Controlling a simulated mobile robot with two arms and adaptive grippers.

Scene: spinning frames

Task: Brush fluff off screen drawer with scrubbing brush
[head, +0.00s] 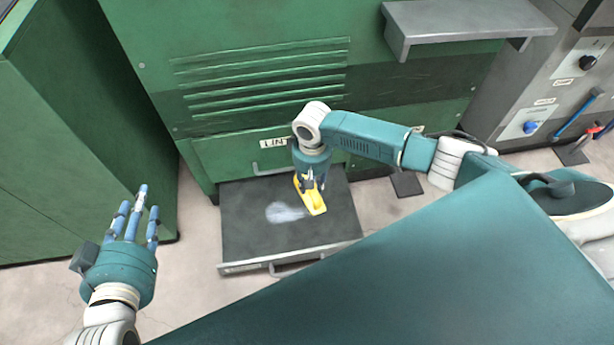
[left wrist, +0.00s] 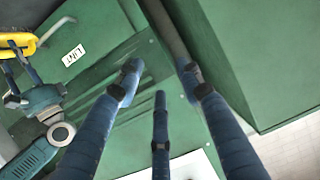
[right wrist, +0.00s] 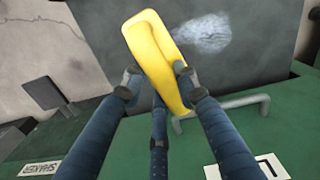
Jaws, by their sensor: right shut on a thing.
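The screen drawer (head: 245,240) is pulled out low from the green machine, with a dark flat screen. A pale patch of fluff (head: 285,212) lies near its middle; the fluff also shows in the right wrist view (right wrist: 207,34). My right gripper (head: 312,184) is shut on the yellow scrubbing brush (head: 313,201), over the screen just right of the fluff. The brush (right wrist: 152,52) spans the fingers in the right wrist view; its bristles are hidden. I cannot tell whether it touches the screen. My left gripper (head: 138,212) is open and empty, left of the drawer.
The green machine (head: 260,70) with a lint label stands behind the drawer. A green cabinet (head: 80,130) is at the left. A grey shelf (head: 465,20) juts out above right. A grey control panel (head: 560,90) stands at the right. Bare floor (head: 190,280) lies left of the drawer.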

